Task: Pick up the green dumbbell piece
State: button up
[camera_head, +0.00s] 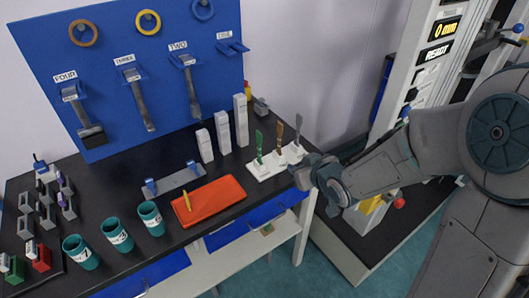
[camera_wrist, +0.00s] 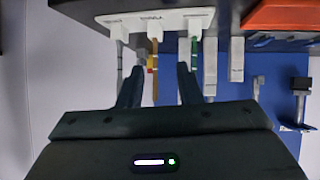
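The green dumbbell piece (camera_head: 259,144) stands upright in a white holder (camera_head: 259,174) on the black bench. A brown piece (camera_head: 279,136) and a grey piece (camera_head: 298,128) stand in the same holder to its right. My gripper (camera_head: 308,167) is at the holder's right end, apart from the green piece. In the wrist view, which is upside down, my gripper (camera_wrist: 159,68) is open. The brown piece (camera_wrist: 155,72) appears between its fingers, and the green piece (camera_wrist: 194,58) appears just outside the right finger. Nothing is seen held.
White upright blocks (camera_head: 223,132) stand behind and left of the holder. An orange tray (camera_head: 222,198) with a yellow tool lies left of it. Teal cups (camera_head: 151,218) stand further left. A blue pegboard (camera_head: 120,45) is behind; a testing machine (camera_head: 428,60) stands right.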

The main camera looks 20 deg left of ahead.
aim_at(260, 153)
jog(key=w+a+f+y, duration=0.1)
jog(key=a, duration=0.2)
jog(key=w+a+f+y, duration=0.1)
jog(key=w+a, duration=0.1)
jog(key=a, duration=0.2)
jog(key=w+a+f+n, duration=0.1)
jog(key=a, duration=0.3)
jog(key=shift+w+a+y+p, duration=0.1)
jog(key=shift+w+y+p, duration=0.15)
jog(key=shift+y+p, duration=0.15)
jog(key=shift+p+x, duration=0.85)
jog(key=shift+x, duration=1.7)
jog(key=shift+s+f, duration=0.1)
grip_shut()
